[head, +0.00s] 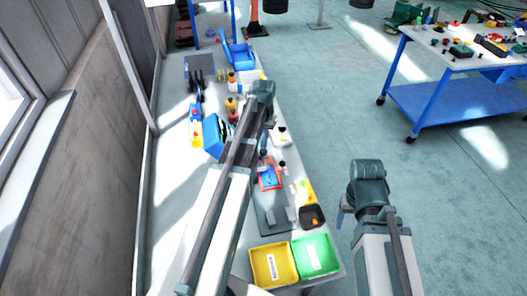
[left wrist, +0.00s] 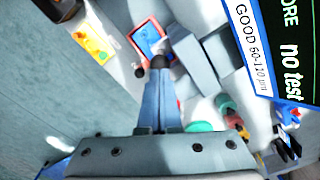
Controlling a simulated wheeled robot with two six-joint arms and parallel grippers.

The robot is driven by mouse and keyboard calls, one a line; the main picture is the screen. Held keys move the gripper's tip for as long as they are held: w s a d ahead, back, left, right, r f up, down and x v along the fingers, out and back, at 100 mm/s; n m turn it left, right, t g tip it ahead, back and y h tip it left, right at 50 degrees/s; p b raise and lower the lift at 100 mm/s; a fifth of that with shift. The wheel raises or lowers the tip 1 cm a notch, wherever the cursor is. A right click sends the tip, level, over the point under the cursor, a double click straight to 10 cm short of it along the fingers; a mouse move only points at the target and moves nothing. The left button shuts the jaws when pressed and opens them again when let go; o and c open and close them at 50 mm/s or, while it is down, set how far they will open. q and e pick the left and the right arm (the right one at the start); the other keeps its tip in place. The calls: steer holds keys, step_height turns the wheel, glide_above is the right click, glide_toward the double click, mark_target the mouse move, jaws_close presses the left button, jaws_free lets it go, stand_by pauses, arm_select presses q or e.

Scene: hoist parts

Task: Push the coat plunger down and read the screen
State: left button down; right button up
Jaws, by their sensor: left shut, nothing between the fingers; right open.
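A blue boxy unit (head: 213,137) stands on the bench in the head view. In the left wrist view a dark screen (left wrist: 285,50) at the upper right reads "GOOD 60-110 µm" and "no test"; its top line is cut off, ending in "ORE". My left gripper (left wrist: 160,75) is shut and empty, with dark round shapes at its tips; I cannot tell whether it touches them or which part is the plunger. In the head view my left gripper (head: 262,95) is over the bench, its fingertips hidden. My right gripper (head: 346,212) is open and empty, right of the bench.
A red tray with a blue inside (head: 270,174) lies on the bench, also in the left wrist view (left wrist: 148,38). Grey blocks (left wrist: 195,60) stand beside the fingers. Yellow (head: 272,282) and green (head: 316,270) bins are at the near end.

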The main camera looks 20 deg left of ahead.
mark_target(264, 150)
stand_by(0.3)
arm_select(q)
step_height(264, 150, down, 6)
steer(key=b, duration=0.6)
steer(key=shift+f, duration=0.1)
stand_by(1.0)
step_height(264, 150, up, 7)
steer(key=p, duration=0.6)
steer(key=shift+f+p, duration=0.1)
steer(key=shift+p, duration=0.2)
steer(key=shift+f, duration=0.1)
